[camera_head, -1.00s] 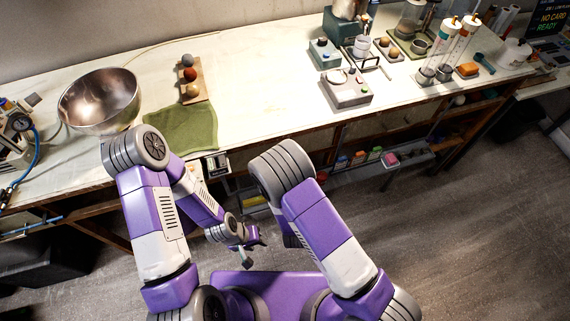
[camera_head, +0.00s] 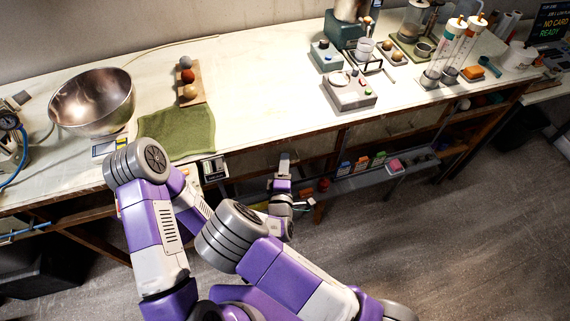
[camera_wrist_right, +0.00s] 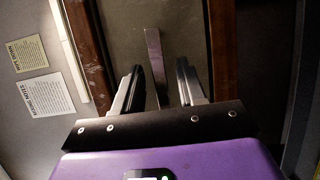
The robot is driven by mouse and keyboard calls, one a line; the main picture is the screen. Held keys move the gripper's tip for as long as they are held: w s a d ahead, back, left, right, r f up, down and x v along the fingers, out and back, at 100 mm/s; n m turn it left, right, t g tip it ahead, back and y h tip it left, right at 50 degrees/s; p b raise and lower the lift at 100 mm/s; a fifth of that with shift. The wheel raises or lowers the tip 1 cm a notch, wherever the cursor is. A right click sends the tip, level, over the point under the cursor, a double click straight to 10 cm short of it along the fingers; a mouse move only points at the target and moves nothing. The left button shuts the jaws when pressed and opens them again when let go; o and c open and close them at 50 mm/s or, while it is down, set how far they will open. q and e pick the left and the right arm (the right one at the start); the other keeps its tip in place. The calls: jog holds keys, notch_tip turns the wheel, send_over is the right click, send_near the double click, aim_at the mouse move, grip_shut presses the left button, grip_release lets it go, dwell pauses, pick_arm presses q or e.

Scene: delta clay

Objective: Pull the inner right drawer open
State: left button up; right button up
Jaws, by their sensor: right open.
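My right gripper (camera_head: 284,160) is at the table's front edge, before a drawer front under the tabletop. In the right wrist view its two fingers (camera_wrist_right: 160,82) are apart, with nothing held. A flat metal handle bar (camera_wrist_right: 155,58) stands out from the grey-brown drawer front (camera_wrist_right: 185,35) and shows between the fingertips, apart from both as far as I can see. The drawer front (camera_head: 313,147) appears shut, flush between the wooden frame parts.
A shelf (camera_head: 350,182) with small coloured boxes runs below the drawers. A green cloth (camera_head: 178,133) lies at the table's front edge, beside a metal bowl (camera_head: 92,102). A grey scale-like device (camera_head: 350,92) stands on the tabletop. Wooden posts (camera_wrist_right: 88,50) flank the drawer.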

jog(key=shift+w, duration=0.4)
grip_shut()
jog(key=shift+d, duration=0.1)
